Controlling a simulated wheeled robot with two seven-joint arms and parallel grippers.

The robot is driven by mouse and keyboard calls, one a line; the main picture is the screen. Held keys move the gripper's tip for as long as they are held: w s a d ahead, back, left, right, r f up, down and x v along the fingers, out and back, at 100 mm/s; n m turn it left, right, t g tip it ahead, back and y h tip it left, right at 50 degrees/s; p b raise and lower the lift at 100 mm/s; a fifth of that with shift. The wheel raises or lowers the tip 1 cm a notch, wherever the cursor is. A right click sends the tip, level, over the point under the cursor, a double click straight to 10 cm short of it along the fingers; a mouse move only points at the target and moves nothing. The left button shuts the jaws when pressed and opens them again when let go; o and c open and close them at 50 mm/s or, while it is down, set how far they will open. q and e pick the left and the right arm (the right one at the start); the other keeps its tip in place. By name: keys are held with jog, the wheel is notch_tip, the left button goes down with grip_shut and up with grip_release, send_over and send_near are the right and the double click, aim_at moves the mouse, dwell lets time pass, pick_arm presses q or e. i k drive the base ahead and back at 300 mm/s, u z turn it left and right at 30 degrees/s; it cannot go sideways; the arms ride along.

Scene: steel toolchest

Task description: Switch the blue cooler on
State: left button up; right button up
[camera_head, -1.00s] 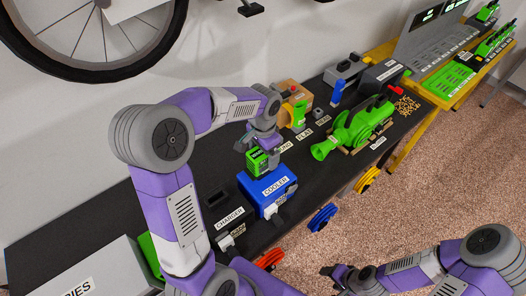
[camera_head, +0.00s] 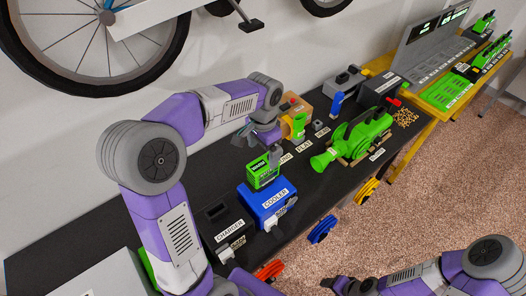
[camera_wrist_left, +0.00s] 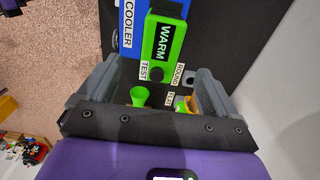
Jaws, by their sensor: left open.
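The blue cooler (camera_head: 268,211) sits on the black bench, its COOLER label facing up; it also shows at the top of the left wrist view (camera_wrist_left: 129,50). A green battery (camera_head: 263,172) stands in its top; the left wrist view shows this battery (camera_wrist_left: 165,42) labelled WARM.
A black charger (camera_head: 222,214) stands left of the cooler. A green blower-like tool (camera_head: 355,135) lies to the right. Colored round items, blue (camera_head: 322,229) and orange (camera_head: 270,270), hang at the bench's front edge. Bare bench top lies between cooler and green tool.

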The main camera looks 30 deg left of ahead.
aim_at(277, 232)
jog(key=k, duration=1)
